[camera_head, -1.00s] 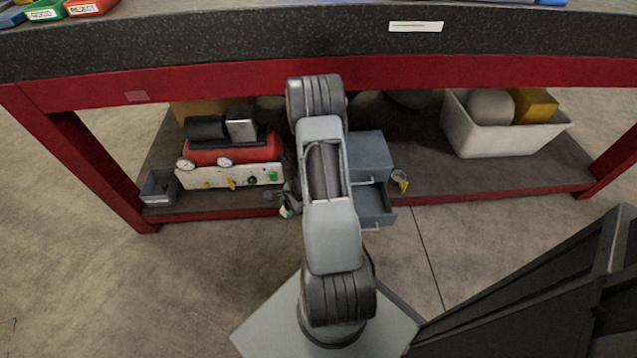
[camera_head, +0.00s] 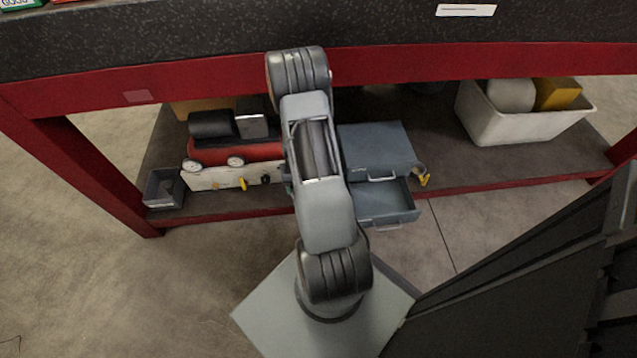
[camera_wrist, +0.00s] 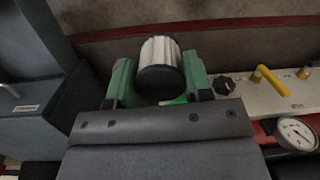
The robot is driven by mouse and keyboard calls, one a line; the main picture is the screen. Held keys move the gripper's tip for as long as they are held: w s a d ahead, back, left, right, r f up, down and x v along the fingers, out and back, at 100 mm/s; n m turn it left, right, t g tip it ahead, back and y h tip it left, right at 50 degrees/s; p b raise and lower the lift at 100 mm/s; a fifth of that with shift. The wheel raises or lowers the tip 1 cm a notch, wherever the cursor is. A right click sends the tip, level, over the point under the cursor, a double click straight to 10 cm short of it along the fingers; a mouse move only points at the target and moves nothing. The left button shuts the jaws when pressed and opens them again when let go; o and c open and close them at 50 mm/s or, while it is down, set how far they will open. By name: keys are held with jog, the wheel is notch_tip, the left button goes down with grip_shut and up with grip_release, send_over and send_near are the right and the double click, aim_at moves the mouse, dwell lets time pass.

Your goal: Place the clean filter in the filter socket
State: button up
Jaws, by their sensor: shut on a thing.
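In the wrist view, my gripper (camera_wrist: 160,78) has its green fingers shut on the clean filter (camera_wrist: 162,50), a white pleated cylinder with a black end cap facing the camera. In the head view, my arm hides the gripper and filter almost wholly, in front of the right end of the red compressor unit (camera_head: 233,149). I cannot make out the filter socket in either view. A bright green spot shows just below the filter in the wrist view.
A blue-grey drawer unit (camera_head: 378,148) with an open lower drawer (camera_head: 386,207) stands close right of my arm. A grey bin (camera_head: 164,189) and a white crate (camera_head: 525,123) are also on the shelf. The red bench beam (camera_head: 180,77) runs above. Floor in front is clear.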

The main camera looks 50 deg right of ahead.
jog(key=n, duration=0.1)
jog(key=d+n, duration=0.1)
jog(key=n+h, duration=0.1)
jog(key=n, duration=0.1)
jog(key=shift+d, duration=0.3)
jog(key=shift+w+d+n, duration=0.1)
jog(key=shift+d+n, duration=0.2)
jog(key=shift+n, duration=0.2)
jog(key=shift+n+t, duration=0.3)
jog(key=w+d+f+b, duration=0.1)
jog(key=d+f+b, duration=0.1)
jog(key=d+f, duration=0.1)
jog(key=w+d+f+b, duration=0.1)
jog(key=d+f+b, duration=0.2)
jog(key=d, duration=0.2)
jog(key=w+d+f+b, duration=0.1)
jog(key=d+f+b, duration=0.1)
jog(key=d+f, duration=0.1)
jog(key=shift+w+d, duration=0.2)
jog(key=shift+d, duration=0.6)
jog(key=f+b, duration=0.1)
jog(key=f, duration=0.1)
jog(key=f+b, duration=0.1)
jog(key=f, duration=0.1)
jog(key=shift+w+d, duration=0.1)
jog(key=shift+d, duration=0.3)
jog(key=shift+r, duration=0.1)
jog(key=o, duration=1)
